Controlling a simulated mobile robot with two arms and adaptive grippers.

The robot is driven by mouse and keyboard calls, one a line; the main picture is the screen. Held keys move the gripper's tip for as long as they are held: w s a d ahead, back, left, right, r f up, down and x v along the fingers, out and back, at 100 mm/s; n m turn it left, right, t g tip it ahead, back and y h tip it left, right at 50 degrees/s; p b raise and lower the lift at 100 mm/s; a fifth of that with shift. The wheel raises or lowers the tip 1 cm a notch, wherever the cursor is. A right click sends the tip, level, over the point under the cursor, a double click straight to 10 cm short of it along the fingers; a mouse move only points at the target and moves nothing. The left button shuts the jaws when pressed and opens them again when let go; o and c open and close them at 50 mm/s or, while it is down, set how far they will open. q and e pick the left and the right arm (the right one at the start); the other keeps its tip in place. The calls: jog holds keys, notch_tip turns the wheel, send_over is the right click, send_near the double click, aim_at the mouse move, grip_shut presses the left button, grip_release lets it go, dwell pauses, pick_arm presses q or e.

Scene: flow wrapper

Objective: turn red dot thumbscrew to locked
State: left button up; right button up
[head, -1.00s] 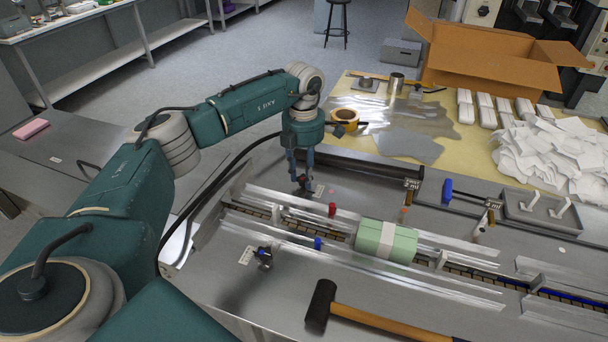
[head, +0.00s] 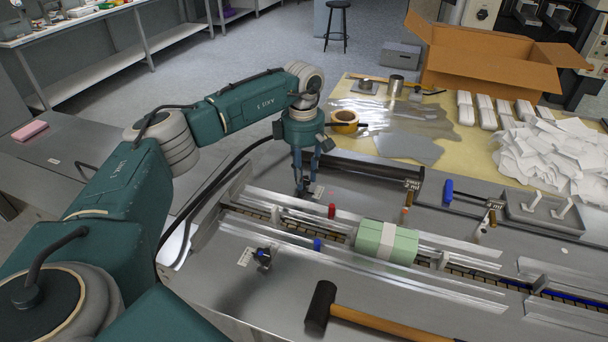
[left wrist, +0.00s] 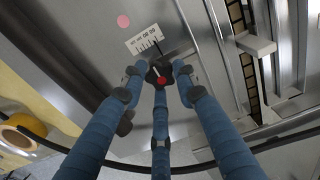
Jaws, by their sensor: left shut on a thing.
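The red dot thumbscrew (left wrist: 161,79) is a dark lobed knob with a red centre in the left wrist view. A thin pointer lies above it, beside a white scale plate (left wrist: 145,39). My left gripper (left wrist: 160,88) has its blue fingers closed around the knob. In the head view my left gripper (head: 304,190) reaches down to the metal deck behind the guide rails, and its fingers mostly hide the thumbscrew. I cannot read the locked mark. My right gripper is in neither view.
A second dark thumbscrew (head: 263,257) stands at the near side. A green pack (head: 386,242) sits between the rails, near a red knob (head: 332,210) and a blue knob (head: 317,244). A hammer (head: 322,305) lies in front. A black cable (left wrist: 200,165) passes close to the fingers.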

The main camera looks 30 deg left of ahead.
pick_arm(q)
jog(key=shift+s+a+f+m, duration=0.1)
jog(key=shift+s+a+m, duration=0.05)
jog(key=shift+a+m, duration=0.2)
jog(key=o, duration=1.1)
jog(key=shift+o, duration=0.2)
jog(key=shift+s+a, duration=0.1)
jog(key=shift+r, duration=0.25)
notch_tip(320, 180, up, 12)
jog(key=shift+f, duration=0.2)
